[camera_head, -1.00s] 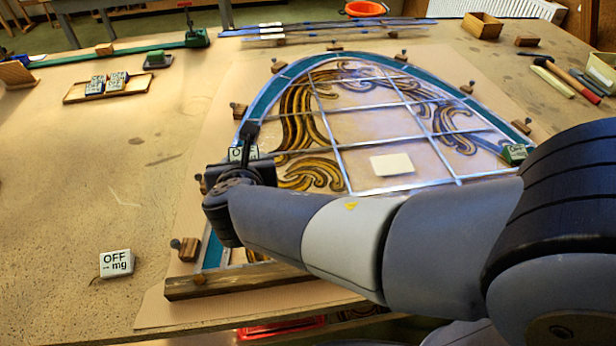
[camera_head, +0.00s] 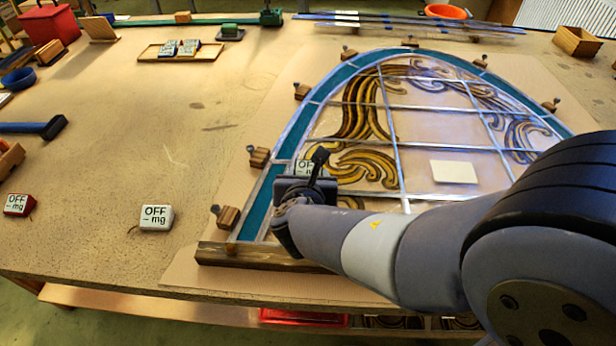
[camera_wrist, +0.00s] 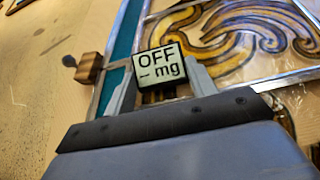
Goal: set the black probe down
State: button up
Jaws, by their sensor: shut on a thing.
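The black probe (camera_wrist: 160,66) is a small dark block with a pale face reading "OFF – mg". In the wrist view it sits between the two fingers of my gripper (camera_wrist: 160,78), which is shut on it. In the head view my gripper (camera_head: 308,178) is over the lower left part of the leaded panel (camera_head: 420,125), and the probe's pale label (camera_head: 307,167) shows just behind it, partly hidden by the wrist. I cannot tell whether the probe touches the panel.
A white probe (camera_head: 155,217) and a red probe (camera_head: 18,204) lie on the bench left of the panel. A wooden tray (camera_head: 150,56) holds two more. Wooden blocks (camera_head: 228,217) with pins edge the panel. A pale card (camera_head: 454,170) lies on the glass. Bench between is mostly clear.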

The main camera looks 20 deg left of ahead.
jog(key=shift+f, duration=0.1)
jog(key=shift+f+b, duration=0.15)
jog(key=shift+b, duration=0.15)
jog(key=o, duration=1)
jog(key=shift+d, duration=0.1)
jog(key=shift+c, duration=0.2)
jog(key=shift+r, duration=0.25)
jog(key=shift+r+p, duration=0.15)
jog(key=shift+p, duration=0.25)
jog(key=p+v, duration=0.2)
jog(key=v, duration=0.8)
jog(key=shift+s+r, duration=0.1)
jog(key=shift+s, duration=0.15)
jog(key=shift+s+d+r, duration=0.2)
jog(key=shift+s+r, duration=0.05)
jog(key=shift+s, duration=0.4)
